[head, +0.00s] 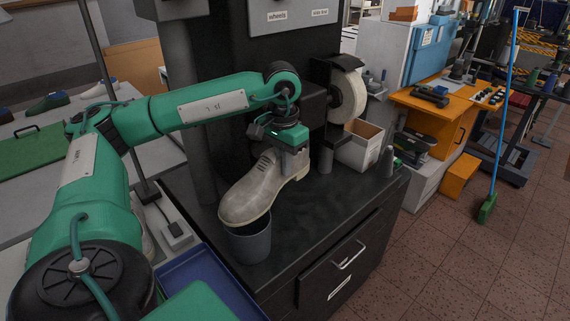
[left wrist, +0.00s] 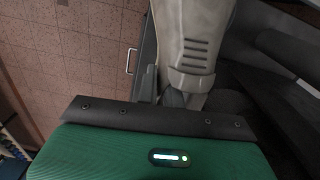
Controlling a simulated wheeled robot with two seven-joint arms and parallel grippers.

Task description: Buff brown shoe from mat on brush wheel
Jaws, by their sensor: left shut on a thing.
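A pale grey-beige shoe (head: 255,190) hangs tilted over the dark bench, toe down to the left and heel up to the right; it does not look clearly brown. My left gripper (head: 293,160) is shut on the shoe near its heel end. The shoe also shows in the left wrist view (left wrist: 196,38), running away from my gripper. The pale brush wheel (head: 347,95) is on the dark machine, up and to the right of the shoe and apart from it. A green mat (head: 32,160) lies on the table at far left. My right gripper is not in view.
A grey cup (head: 250,245) stands directly below the shoe's toe; I cannot tell whether they touch. A white box (head: 361,146) sits on the bench under the wheel. A blue tray (head: 205,283) is at the lower left. The bench's front right top (head: 325,205) is clear.

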